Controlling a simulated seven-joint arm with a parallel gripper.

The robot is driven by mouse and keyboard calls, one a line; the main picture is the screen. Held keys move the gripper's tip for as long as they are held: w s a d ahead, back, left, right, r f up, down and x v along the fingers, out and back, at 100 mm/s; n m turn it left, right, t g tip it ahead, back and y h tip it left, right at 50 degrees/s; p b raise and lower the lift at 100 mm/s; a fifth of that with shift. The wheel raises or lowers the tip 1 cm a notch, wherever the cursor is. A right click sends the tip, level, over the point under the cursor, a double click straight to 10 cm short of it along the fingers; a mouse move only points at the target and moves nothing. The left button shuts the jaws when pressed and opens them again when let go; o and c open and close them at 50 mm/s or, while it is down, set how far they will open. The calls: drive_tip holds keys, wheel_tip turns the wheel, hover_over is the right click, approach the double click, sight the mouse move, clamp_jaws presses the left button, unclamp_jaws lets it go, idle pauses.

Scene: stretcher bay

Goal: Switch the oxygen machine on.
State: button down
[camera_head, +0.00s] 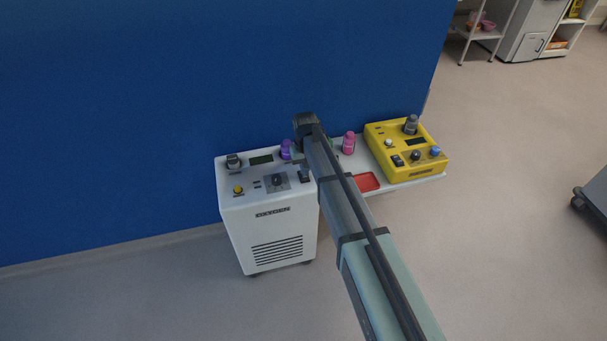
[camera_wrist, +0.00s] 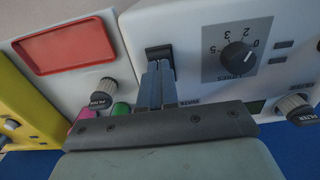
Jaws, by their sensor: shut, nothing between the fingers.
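In the wrist view, my gripper (camera_wrist: 158,70) is shut and empty. Its tips are right at the rocker switch (camera_wrist: 158,52) and overlap its near edge; I cannot tell whether they touch. The dial (camera_wrist: 238,56) is beside them. The arm hides the gripper in the head view.
A shelf (camera_head: 412,184) right of the machine carries a yellow device (camera_head: 392,148), a red tray (camera_head: 367,182), a pink bottle (camera_head: 348,143) and a partly hidden green one (camera_wrist: 121,110). A purple bottle (camera_head: 286,149) stands behind the machine's top. The floor in front is clear.

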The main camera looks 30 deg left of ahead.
drive_tip(key=shift+f, duration=0.95)
idle(0.7)
drive_tip(key=shift+r, duration=3.5)
